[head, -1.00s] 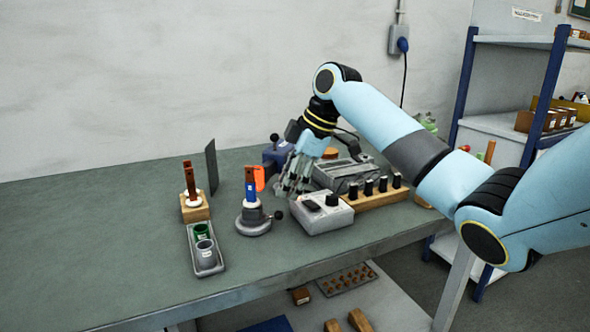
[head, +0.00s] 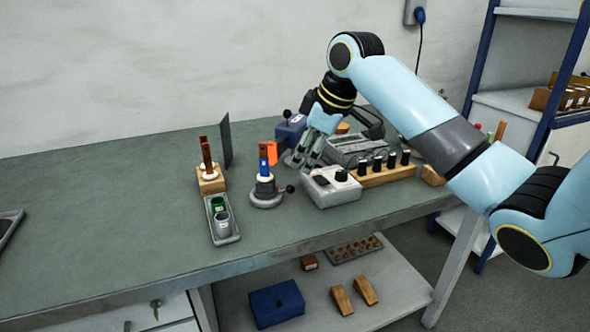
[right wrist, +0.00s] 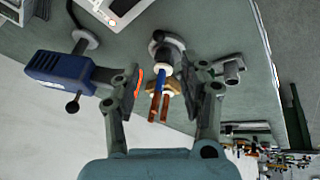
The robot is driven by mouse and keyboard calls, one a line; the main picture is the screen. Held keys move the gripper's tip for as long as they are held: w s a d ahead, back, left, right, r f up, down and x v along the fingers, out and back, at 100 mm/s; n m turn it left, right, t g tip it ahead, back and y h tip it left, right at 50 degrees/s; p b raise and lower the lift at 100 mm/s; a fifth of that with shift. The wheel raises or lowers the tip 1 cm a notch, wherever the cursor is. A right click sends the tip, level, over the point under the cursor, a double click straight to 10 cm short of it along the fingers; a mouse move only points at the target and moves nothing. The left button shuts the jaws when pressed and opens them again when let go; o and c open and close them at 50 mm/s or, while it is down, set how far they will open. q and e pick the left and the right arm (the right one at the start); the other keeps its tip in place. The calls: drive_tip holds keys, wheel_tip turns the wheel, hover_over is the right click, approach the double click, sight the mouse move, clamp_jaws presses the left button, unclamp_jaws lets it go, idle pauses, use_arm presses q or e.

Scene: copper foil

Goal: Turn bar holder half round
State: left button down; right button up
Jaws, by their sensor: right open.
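The bar holder (head: 266,194) stands on the bench with a round grey base and a dark side knob. My left gripper is in no view.
A wooden block (head: 211,184) with a brown bar stands left, behind a grey tray (head: 225,239) of cups. A grey box with a black knob (head: 330,187) and a wooden rack (head: 378,178) stand right. A blue device (head: 290,130) is behind. The bench's left is mostly clear.

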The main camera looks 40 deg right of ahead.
sight(292, 186)
drive_tip(key=b+x, duration=0.1)
drive_tip(key=x, duration=1)
drive_tip(key=shift+d, duration=0.1)
clamp_jaws()
